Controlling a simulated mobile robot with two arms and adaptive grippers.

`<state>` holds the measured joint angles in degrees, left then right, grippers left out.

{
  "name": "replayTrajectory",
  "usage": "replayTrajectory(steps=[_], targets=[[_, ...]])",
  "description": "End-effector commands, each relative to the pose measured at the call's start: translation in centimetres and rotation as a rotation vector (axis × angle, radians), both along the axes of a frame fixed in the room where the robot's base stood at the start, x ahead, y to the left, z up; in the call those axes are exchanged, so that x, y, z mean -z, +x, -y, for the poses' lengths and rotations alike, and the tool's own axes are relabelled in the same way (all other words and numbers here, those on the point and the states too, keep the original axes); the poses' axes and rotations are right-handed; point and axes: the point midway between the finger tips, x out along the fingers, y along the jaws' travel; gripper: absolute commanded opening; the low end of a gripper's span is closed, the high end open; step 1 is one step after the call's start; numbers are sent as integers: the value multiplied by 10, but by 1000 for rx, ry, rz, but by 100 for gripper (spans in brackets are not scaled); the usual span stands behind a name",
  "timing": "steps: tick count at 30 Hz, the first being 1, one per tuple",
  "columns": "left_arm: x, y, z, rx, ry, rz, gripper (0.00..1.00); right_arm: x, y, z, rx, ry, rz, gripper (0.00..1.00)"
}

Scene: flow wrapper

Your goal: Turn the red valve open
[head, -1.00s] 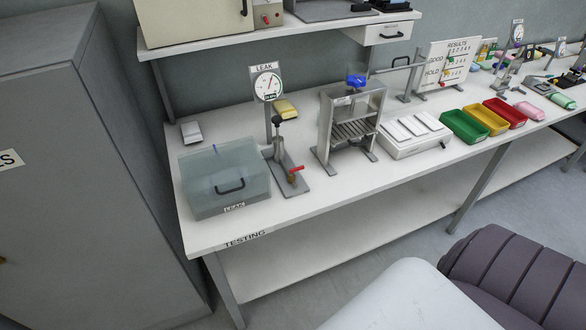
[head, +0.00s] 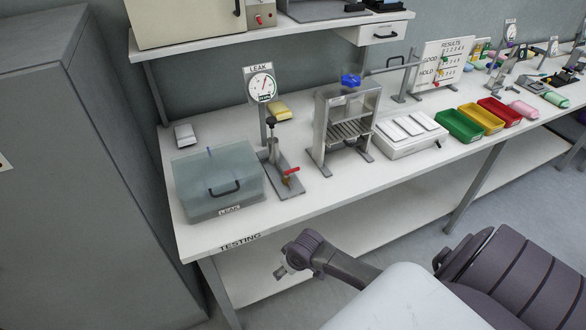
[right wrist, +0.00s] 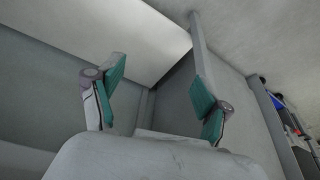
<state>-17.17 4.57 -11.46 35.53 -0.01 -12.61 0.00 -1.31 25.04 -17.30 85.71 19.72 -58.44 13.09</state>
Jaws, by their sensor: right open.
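The red valve (head: 290,171) is a small red lever on a brass-coloured body. It sits at the front of the grey base of the leak test stand (head: 289,190), right of the clear lidded box. The lever lies roughly level, slanting a little. My right arm (head: 312,250) is in front of the bench edge, below and apart from the valve. In the right wrist view my right gripper (right wrist: 157,70) is open and empty, its green-padded fingers wide apart. The valve is not visible there. My left gripper is not in view.
A clear box (head: 215,208) with a black handle stands left of the valve. A dial gauge (head: 262,87) rises behind it. A metal frame press (head: 345,125) stands to the right. The bench top (head: 320,195) is clear in front of the press.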

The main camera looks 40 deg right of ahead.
Motion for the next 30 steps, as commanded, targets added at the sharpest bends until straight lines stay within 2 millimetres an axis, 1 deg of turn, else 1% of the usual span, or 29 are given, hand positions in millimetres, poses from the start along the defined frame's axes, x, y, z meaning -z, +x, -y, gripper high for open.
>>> replayTrajectory(steps=[1,3,6,10,11,12,14,17,20,21,24,27,30], targets=[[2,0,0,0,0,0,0,-30,14,-4,-17,5,19,77],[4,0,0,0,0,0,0,-65,24,-11,-34,14,27,77],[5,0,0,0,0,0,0,-105,29,-20,-62,18,30,77],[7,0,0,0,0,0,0,-147,28,-29,-100,14,34,77],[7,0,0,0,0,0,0,-155,30,-27,-102,8,35,77],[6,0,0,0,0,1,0,-164,40,-18,-86,2,36,77],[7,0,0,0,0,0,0,-177,50,-6,-65,-4,35,77],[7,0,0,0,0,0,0,-206,70,17,-19,-13,40,77],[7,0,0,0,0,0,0,-244,87,48,52,-23,45,77],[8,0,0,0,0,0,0,-259,93,61,85,-26,46,77],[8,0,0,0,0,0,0,-298,101,91,171,-25,50,77],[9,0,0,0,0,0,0,-325,104,113,239,-19,51,77],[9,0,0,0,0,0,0,-338,104,122,273,-12,51,77]])
